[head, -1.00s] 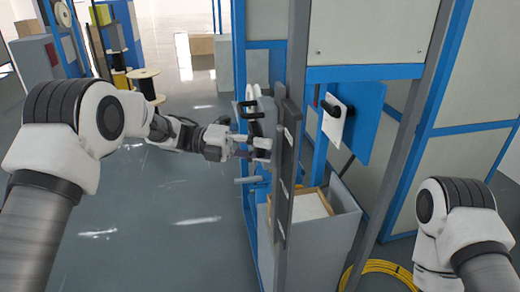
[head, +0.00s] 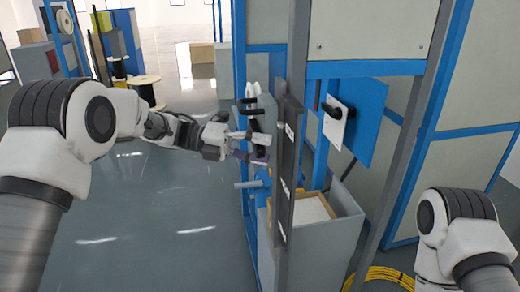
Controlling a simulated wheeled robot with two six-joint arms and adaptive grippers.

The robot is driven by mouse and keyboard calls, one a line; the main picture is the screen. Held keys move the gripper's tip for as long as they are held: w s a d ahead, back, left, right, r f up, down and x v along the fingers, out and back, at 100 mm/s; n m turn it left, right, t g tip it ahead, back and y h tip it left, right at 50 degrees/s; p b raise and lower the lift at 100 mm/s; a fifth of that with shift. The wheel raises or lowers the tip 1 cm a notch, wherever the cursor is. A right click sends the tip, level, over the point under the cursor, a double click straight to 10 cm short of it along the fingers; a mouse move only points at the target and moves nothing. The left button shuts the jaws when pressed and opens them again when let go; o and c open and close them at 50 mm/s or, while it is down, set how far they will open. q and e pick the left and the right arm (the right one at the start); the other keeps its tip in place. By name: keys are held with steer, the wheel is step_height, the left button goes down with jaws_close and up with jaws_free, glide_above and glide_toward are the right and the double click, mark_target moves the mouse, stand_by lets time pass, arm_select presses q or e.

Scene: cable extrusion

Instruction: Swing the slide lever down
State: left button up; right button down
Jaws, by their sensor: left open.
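The slide unit is a grey block (head: 266,112) on the side of the blue-framed machine, with a black handle (head: 247,104) projecting left near its top. A dark upright part below this handle is partly covered by my gripper. I cannot tell for certain which of these is the slide lever. My left gripper (head: 258,150) is open beside this dark part, its fingers pointing right. I cannot tell whether they touch it. My right forearm shows at lower right, but its gripper is out of view.
A dark upright panel (head: 287,170) stands just right of my left gripper. A grey bin (head: 345,235) is below, with a cardboard box in it. A yellow cable coil (head: 385,275) lies on the floor.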

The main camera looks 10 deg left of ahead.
arm_select(q)
steer(key=a+r, duration=0.1)
steer(key=a, duration=1)
steer(key=shift+w+a+r, duration=0.15)
steer(key=shift+w+a, duration=0.2)
steer(key=shift+a, duration=0.05)
